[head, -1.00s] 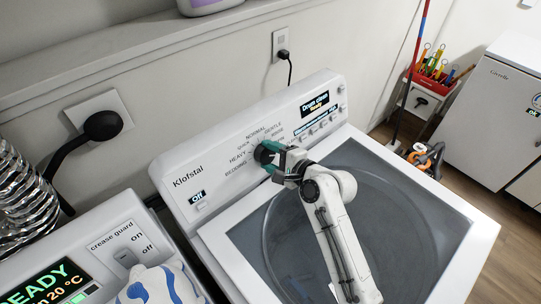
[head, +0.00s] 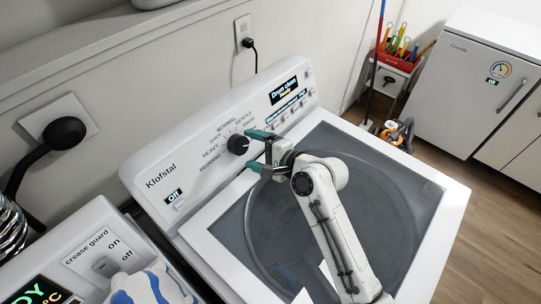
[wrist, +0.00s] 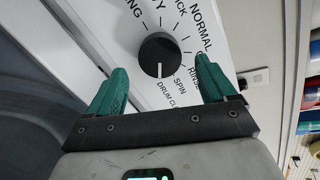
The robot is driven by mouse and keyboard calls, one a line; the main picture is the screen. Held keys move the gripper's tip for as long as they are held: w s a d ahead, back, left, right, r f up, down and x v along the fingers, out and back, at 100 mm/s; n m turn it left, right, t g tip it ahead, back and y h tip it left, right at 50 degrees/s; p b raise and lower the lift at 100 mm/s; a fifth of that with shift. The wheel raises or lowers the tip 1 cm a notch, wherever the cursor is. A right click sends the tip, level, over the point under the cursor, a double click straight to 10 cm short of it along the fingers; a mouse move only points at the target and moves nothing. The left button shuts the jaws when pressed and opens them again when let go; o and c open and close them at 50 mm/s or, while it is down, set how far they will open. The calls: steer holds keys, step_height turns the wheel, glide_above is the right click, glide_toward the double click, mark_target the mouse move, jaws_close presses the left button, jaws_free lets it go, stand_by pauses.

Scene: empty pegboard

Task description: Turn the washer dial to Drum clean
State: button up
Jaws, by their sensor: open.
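The black washer dial (head: 238,144) sits on the white sloped panel of the Klofstal washer (head: 160,183). In the wrist view the dial (wrist: 159,56) has a white pointer line facing down, toward the start of the "DRUM CL..." label (wrist: 166,94). In the wrist view the fingers flank the dial's lower part.
The washer's dark lid (head: 350,190) lies under my arm. A second machine with a "crease guard" switch (head: 103,267) is at lower left. A black plug (head: 66,133) sticks out from the wall. A white cabinet (head: 470,80) and red tool box (head: 398,59) stand at the back right.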

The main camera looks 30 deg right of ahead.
steer(key=b+v, duration=0.1)
steer(key=v, duration=0.6)
stand_by(0.4)
